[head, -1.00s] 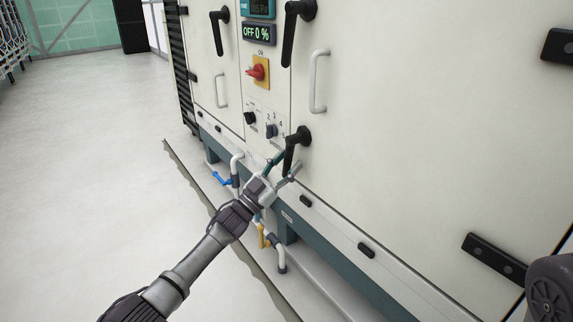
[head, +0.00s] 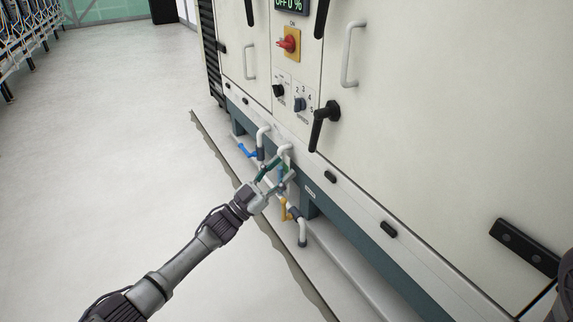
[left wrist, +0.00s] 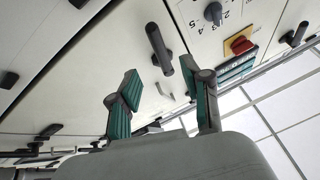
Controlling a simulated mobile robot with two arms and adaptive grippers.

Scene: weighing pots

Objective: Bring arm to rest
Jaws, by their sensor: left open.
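My left gripper (head: 275,178) is open and empty in the head view, in front of the lower edge of a large cream cabinet (head: 430,110). Its fingers overlap the white pipes below the cabinet; I cannot tell any contact there. In the left wrist view the two green-padded fingers (left wrist: 162,105) stand apart with nothing between them. A black lever handle (head: 323,125) on the cabinet is above and right of the gripper, apart from it. My right gripper is not in view.
A red rotary switch (head: 288,43) on a yellow plate and small black knobs sit on the panel above. A blue-handled valve (head: 246,151) and a yellow-handled valve (head: 285,209) are on the low pipes. Open pale floor (head: 110,150) lies to the left.

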